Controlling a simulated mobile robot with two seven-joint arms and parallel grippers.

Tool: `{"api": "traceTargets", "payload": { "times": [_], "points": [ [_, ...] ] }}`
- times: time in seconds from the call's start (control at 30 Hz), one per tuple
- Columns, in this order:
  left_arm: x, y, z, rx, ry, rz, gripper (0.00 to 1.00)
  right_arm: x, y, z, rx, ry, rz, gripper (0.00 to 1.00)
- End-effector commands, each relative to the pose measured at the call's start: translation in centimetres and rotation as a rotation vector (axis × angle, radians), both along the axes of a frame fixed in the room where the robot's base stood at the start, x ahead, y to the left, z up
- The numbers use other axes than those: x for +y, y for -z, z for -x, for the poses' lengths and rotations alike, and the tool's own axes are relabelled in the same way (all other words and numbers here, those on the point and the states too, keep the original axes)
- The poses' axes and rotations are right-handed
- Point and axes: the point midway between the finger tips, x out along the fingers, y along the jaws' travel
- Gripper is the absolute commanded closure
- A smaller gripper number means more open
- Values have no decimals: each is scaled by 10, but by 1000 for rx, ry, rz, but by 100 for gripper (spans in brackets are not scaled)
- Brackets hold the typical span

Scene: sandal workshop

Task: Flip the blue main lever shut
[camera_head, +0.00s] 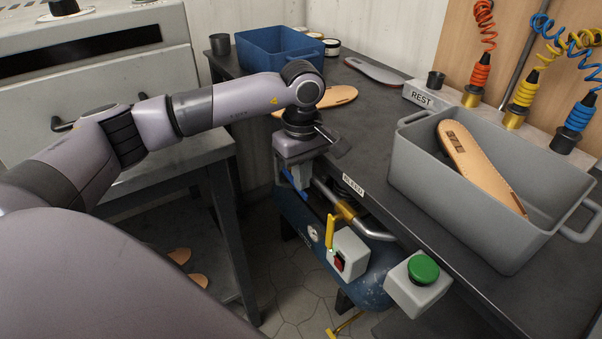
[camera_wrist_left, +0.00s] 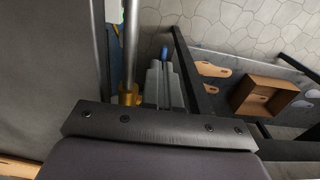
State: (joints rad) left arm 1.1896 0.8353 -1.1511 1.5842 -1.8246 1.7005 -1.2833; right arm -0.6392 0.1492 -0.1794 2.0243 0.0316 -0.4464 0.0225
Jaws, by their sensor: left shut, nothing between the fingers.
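My left gripper (camera_head: 297,183) reaches down past the front edge of the bench, beside the steel pipe (camera_head: 340,215). In the left wrist view its two grey fingers (camera_wrist_left: 164,75) are together, shut with nothing between them. A small blue piece, apparently the end of the blue main lever (camera_wrist_left: 164,52), shows just beyond the fingertips. I cannot tell whether it touches them. In the head view the gripper and wrist cover most of that spot, so the lever's angle is hidden. A yellow lever (camera_head: 330,232) hangs from the pipe's brass fitting (camera_head: 345,211). My right gripper is not in view.
A blue compressor tank (camera_head: 299,220) sits under the bench (camera_head: 372,120). A red-switch box (camera_head: 350,254) and a green-button box (camera_head: 415,285) are near the front edge. A grey crate (camera_head: 415,165) holds a sole. A side table (camera_head: 190,160) stands left.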

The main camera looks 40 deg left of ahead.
Motion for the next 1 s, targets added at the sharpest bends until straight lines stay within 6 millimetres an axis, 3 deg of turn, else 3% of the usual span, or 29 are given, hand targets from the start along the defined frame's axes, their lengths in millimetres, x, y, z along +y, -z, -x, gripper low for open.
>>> {"api": "traceTargets", "payload": {
  "times": [0.1, 0.53, 0.8, 1.0],
  "points": [
    [-2, 10, 1, 0, 2, 1, 100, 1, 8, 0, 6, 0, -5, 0],
    [-4, 2, 1, 0, 2, 1, 100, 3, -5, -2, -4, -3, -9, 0],
    [-15, -39, 4, -1, -1, 2, 100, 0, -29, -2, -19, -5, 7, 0],
    [-29, -80, 10, -5, 0, 2, 100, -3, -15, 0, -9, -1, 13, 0]
  ]
}}
